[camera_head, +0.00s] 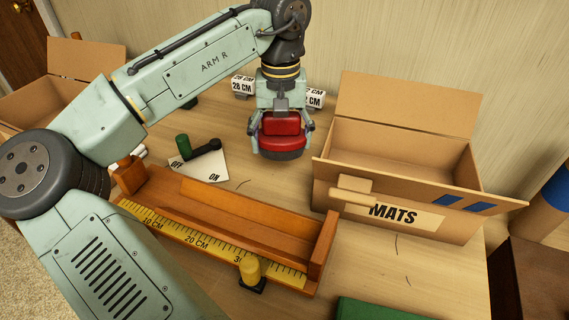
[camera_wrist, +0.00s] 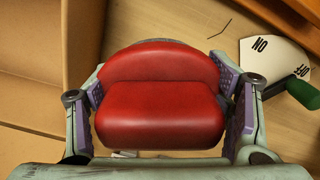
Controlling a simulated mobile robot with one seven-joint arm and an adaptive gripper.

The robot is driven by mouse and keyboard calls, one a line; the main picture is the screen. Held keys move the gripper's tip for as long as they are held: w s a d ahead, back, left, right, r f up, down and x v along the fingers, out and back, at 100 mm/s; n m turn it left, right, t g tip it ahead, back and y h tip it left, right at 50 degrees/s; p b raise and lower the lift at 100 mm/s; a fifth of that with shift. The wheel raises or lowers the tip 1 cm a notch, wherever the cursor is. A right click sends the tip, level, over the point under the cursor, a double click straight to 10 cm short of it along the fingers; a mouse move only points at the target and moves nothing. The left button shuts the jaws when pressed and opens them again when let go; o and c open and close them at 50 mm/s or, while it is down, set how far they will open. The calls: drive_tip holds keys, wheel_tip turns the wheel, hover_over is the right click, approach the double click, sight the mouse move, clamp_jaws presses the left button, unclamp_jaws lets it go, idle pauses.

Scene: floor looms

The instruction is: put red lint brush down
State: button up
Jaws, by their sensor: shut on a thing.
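The red lint brush (camera_head: 282,124) is in my gripper (camera_head: 281,127), which is shut on it. In the head view the brush hangs upright, with a dark lower edge, over the table between the ON/OFF plate and the MATS box. I cannot tell whether its underside touches the table. In the wrist view the red brush (camera_wrist: 160,97) fills the middle, with a finger of my gripper (camera_wrist: 164,108) on each side. The table (camera_head: 240,107) is light wood.
An open cardboard box (camera_head: 460,221) labelled MATS stands right of the brush. A wooden tray with a yellow centimetre scale (camera_head: 189,238) lies in front. The ON/OFF plate (camera_head: 212,172) with a green-knobbed lever is at left. Small 28 CM blocks (camera_head: 242,86) stand behind. Some bare table surrounds the brush.

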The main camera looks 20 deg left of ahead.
sight(281, 177)
drive_tip(key=shift+f, duration=3.6)
drive_tip(key=shift+f, duration=0.15)
drive_tip(key=o, duration=1.6)
drive_tip(key=shift+c, duration=0.2)
wheel_tip(281, 177, up, 12)
drive_tip(key=shift+r, duration=0.15)
